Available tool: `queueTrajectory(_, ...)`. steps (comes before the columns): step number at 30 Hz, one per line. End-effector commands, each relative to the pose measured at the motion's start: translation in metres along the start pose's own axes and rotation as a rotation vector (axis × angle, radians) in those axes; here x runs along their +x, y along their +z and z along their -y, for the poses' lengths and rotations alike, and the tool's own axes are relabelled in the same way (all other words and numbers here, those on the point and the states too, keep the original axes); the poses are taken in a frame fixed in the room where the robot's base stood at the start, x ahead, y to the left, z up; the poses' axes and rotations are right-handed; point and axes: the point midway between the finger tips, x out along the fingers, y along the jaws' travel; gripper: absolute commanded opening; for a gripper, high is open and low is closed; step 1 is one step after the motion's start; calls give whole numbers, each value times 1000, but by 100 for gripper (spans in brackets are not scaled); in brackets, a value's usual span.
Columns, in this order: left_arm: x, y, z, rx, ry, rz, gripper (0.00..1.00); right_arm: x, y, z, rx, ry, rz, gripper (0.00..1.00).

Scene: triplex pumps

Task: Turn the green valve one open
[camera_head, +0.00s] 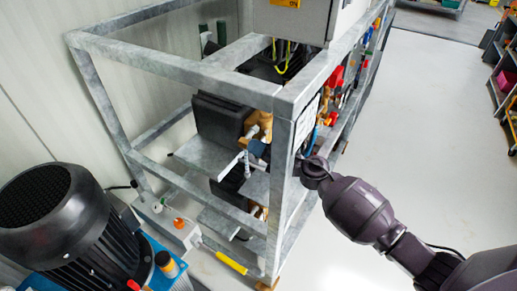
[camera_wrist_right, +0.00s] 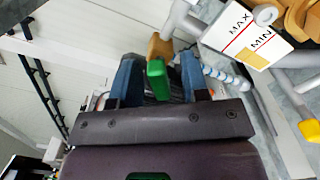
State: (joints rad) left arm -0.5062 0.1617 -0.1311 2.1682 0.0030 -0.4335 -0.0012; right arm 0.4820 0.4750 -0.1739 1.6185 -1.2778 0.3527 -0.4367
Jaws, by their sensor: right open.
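The green valve handle (camera_wrist_right: 157,78) shows in the right wrist view, below a brass-coloured valve part (camera_wrist_right: 160,46). My right gripper (camera_wrist_right: 160,62) is open, with one blue finger on each side of the green handle. There is a visible gap on both sides, so the fingers look apart from it. In the head view my right arm reaches in from the lower right to the front post of the metal frame. Its fingers and the green handle cannot be made out there. My left gripper is in neither view.
The grey metal frame (camera_head: 282,165) holds pumps and pipework. A red part (camera_head: 334,77) shows along its right side. A MAX/MIN label (camera_wrist_right: 247,32) is close to the gripper. A black motor (camera_head: 60,225) stands at left. The floor (camera_head: 430,130) at right is clear.

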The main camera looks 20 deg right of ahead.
Motion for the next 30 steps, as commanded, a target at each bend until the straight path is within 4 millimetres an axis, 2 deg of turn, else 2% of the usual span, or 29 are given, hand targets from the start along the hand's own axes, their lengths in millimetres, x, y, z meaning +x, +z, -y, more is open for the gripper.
queueTrajectory(4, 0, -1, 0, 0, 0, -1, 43, 0, 0, 0, 0, 0, 0, 40)
queueTrajectory(12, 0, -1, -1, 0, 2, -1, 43, 0, 0, 0, 0, 0, 0, 0)
queueTrajectory(23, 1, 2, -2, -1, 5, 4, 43, 0, -1, 1, -42, -1, 0, 0)
queueTrajectory(30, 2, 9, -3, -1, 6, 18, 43, -1, -1, 2, -185, -2, -1, 0)
